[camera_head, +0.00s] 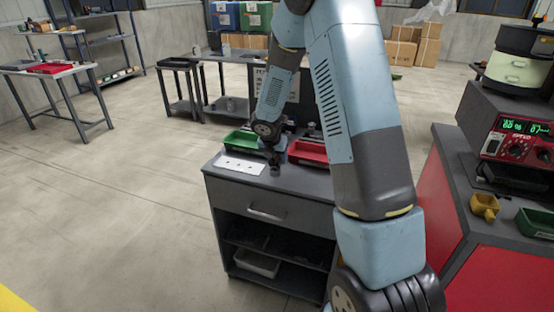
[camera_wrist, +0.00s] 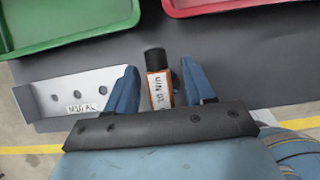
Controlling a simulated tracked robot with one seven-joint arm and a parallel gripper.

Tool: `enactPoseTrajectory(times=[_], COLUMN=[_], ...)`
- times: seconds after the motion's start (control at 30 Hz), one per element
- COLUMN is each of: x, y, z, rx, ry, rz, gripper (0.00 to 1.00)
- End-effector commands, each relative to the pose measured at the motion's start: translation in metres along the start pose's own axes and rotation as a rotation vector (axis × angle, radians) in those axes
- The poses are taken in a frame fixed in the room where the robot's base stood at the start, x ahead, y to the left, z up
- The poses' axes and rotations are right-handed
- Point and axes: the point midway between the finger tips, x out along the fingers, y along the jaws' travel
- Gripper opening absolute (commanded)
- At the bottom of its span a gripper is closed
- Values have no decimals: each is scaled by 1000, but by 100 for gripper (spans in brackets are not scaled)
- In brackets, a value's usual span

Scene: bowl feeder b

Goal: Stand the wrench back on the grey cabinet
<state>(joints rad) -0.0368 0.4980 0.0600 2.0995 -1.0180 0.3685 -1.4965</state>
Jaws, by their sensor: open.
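The wrench, as I take it, is the short piece with a black end and a white, orange-edged label reading about "10 N/m" (camera_wrist: 158,88). It is on or just above the grey cabinet (camera_head: 272,214), whose dark top (camera_wrist: 235,75) shows in the wrist view. My gripper (camera_wrist: 160,70) is open, one blue finger on each side of the wrench, with a gap visible at the right finger. In the head view my gripper (camera_head: 274,164) is low over the cabinet top, and the wrench cannot be made out there. The wrench's lower part is hidden behind my gripper.
A white holed plate (camera_head: 240,165) marked "M10" lies left of my gripper. A green bin (camera_head: 243,141) and a red bin (camera_head: 308,152) stand behind. A red workbench (camera_head: 490,255) with a meter (camera_head: 520,140) is at right.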

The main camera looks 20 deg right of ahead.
Motion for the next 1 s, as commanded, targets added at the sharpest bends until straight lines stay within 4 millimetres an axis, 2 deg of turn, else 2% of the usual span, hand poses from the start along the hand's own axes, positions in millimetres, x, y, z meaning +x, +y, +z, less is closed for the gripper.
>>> enactPoseTrajectory(times=[0.4,0.6,0.77,0.87,1.0], x=[-73,-97,-107,-119,-153], y=[0,0,0,-6,-26], z=[1,0,0,2,4], rx=[1,1,8,65,268], ry=[-3,-2,-2,-8,-25], rz=[2,0,1,-2,-5], gripper=[53,53,53,53,53])
